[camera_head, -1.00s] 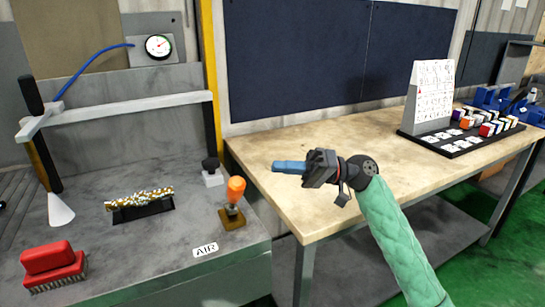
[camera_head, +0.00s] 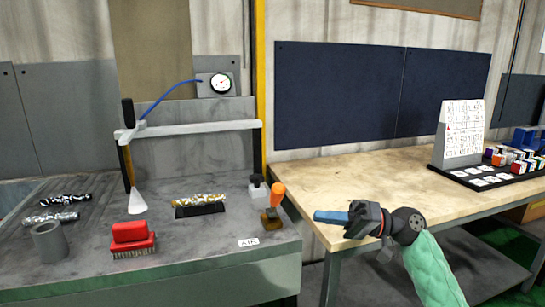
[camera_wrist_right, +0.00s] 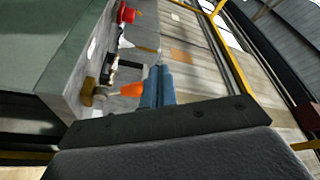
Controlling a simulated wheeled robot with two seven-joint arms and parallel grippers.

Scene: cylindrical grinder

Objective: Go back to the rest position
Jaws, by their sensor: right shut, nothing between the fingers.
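My right gripper (camera_head: 331,216) has blue fingers that are shut with nothing between them. It is held in front of the left end of the wooden table (camera_head: 310,179), and its green-sleeved arm comes in from the lower right. In the right wrist view the blue fingers (camera_wrist_right: 158,86) are together, pointing away towards the grey bench. My left gripper is in neither view.
The grey bench (camera_head: 200,240) at left holds a red brush (camera_head: 133,240), a grey cup (camera_head: 49,243), a patterned camshaft-like part on a black holder (camera_head: 200,210) and an orange-handled lever (camera_head: 277,194). A sign stand (camera_head: 461,130) with coloured boxes is at right.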

